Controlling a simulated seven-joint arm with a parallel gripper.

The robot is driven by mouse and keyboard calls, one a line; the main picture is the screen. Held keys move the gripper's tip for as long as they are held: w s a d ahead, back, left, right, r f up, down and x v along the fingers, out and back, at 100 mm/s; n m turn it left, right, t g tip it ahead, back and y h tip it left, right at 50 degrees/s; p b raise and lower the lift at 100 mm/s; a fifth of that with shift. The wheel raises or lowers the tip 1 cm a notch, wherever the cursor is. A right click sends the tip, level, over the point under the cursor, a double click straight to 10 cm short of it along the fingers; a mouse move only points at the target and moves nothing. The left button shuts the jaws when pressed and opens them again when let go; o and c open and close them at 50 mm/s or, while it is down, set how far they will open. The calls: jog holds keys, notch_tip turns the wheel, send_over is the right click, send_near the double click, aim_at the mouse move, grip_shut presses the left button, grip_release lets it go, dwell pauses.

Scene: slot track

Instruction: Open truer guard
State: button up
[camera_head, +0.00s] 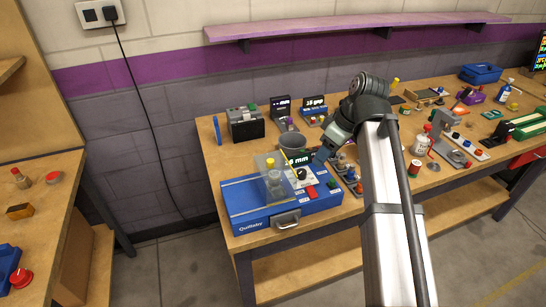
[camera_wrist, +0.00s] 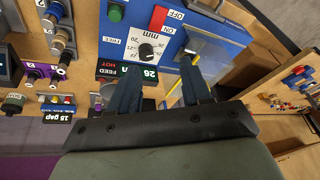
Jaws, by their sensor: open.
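The truer is a blue box-shaped machine (camera_head: 245,205) marked Quillsby at the near left end of the bench. A clear guard (camera_head: 274,184) with a yellow knob (camera_head: 270,162) stands upright on its top, left of the control panel. My gripper (camera_head: 322,157) is above and right of the panel, apart from the guard. In the wrist view my gripper (camera_wrist: 160,66) has its two dark fingers spread, with nothing held. Beyond them are the black dial (camera_wrist: 146,51), red switch (camera_wrist: 158,18) and green button (camera_wrist: 116,12). A pale clear part (camera_wrist: 212,45), perhaps the guard, lies past the right finger.
A grey cup (camera_head: 292,146) and a black box (camera_head: 245,124) stand behind the truer. Several small knobbed devices sit close to its right. A silver handle (camera_head: 287,219) sticks out from its front. Floor is clear left of the bench.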

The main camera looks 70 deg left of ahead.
aim_at(271, 160)
jog(key=s+a+r+n, duration=0.2)
jog(key=s+r+n, duration=0.1)
jog(key=s+r, duration=0.65)
jog(key=x, duration=0.8)
jog(key=a+x, duration=0.1)
jog(key=x, duration=0.4)
jog(key=shift+w, duration=0.1)
jog(key=shift+c, duration=0.5)
grip_shut()
